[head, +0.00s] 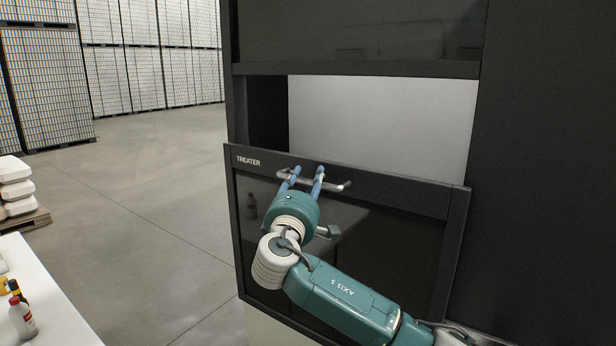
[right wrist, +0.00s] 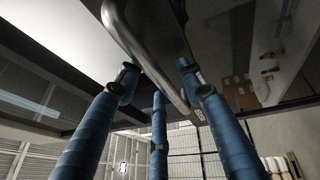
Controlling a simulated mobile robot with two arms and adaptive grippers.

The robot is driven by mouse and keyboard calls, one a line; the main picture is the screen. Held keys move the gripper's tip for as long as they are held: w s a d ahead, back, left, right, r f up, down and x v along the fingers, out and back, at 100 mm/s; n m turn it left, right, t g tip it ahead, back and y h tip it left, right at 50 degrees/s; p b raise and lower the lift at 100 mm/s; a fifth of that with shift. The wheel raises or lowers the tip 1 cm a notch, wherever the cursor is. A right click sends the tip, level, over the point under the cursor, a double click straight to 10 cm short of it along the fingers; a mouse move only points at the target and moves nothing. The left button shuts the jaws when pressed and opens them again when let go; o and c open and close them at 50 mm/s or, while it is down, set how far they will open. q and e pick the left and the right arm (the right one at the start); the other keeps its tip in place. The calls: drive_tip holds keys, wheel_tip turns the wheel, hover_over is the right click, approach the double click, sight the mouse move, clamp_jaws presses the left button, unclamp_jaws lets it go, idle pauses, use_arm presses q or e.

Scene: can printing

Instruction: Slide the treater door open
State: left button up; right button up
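The treater door (head: 352,232) is a dark glossy panel in a black frame, marked "TREATER", in the head view. A gap above its top edge shows a pale grey interior (head: 380,120). A metal bar handle (head: 335,187) runs along the door's upper part. My right gripper (head: 307,172) is at the handle, its blue fingers reaching over it. In the right wrist view the handle (right wrist: 145,50) passes between the spread blue fingers (right wrist: 158,75), which look open; firm contact cannot be told. My left gripper is not in view.
The dark machine frame (head: 545,150) stands around the door. A white table (head: 55,315) with small bottles (head: 22,318) is at lower left. Tall pallet stacks (head: 45,85) stand far back. The grey floor (head: 150,190) between is clear.

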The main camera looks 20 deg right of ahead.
clamp_jaws()
drive_tip(key=shift+f, duration=0.1)
